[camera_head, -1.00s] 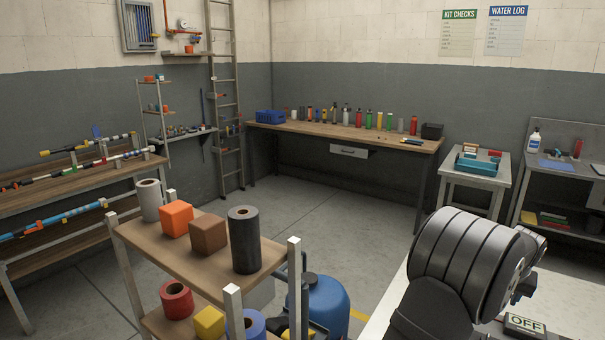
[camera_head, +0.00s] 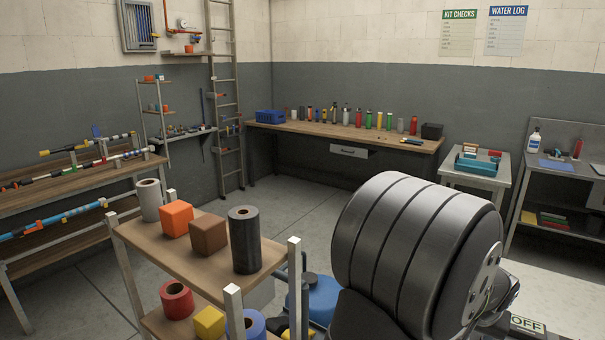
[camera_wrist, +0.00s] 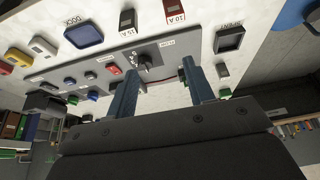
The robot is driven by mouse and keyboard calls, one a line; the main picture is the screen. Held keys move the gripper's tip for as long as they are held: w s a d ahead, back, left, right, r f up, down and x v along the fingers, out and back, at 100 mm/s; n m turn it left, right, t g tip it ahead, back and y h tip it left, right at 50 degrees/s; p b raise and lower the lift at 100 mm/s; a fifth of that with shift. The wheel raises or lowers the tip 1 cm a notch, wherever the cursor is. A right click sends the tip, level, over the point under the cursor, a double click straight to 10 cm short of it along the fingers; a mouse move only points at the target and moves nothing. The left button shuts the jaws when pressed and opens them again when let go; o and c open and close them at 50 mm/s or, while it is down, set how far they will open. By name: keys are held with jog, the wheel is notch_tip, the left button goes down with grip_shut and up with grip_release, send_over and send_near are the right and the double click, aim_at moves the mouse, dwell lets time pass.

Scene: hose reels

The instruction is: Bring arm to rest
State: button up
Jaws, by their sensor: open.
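My gripper (camera_wrist: 159,66) is open in the wrist view, its two blue-grey fingers apart with nothing held between them. Beyond the fingers is a grey control plate (camera_wrist: 62,72) on a pale panel. A dark knob (camera_wrist: 145,61) on this plate shows between the fingertips; I cannot tell the gap to it. In the head view my own large dark ribbed arm link fills the lower right and hides the gripper's fingers.
The panel carries a blue DOCK button (camera_wrist: 83,35), a red 10 A switch (camera_wrist: 174,12) and several others. An OFF sign (camera_head: 526,324) stands at lower right. A shelf rack (camera_head: 190,250) with rolls and blocks stands left of my arm, with a blue tank (camera_head: 318,300) between.

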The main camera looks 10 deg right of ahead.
jog(key=s+a, duration=0.2)
jog(key=a, duration=0.3)
jog(key=shift+w+a+f, duration=0.1)
jog(key=shift+w+f, duration=0.85)
jog(key=shift+w, duration=0.15)
jog(key=shift+w+a+f, duration=0.1)
jog(key=shift+w+f, duration=0.8)
jog(key=shift+w, duration=0.2)
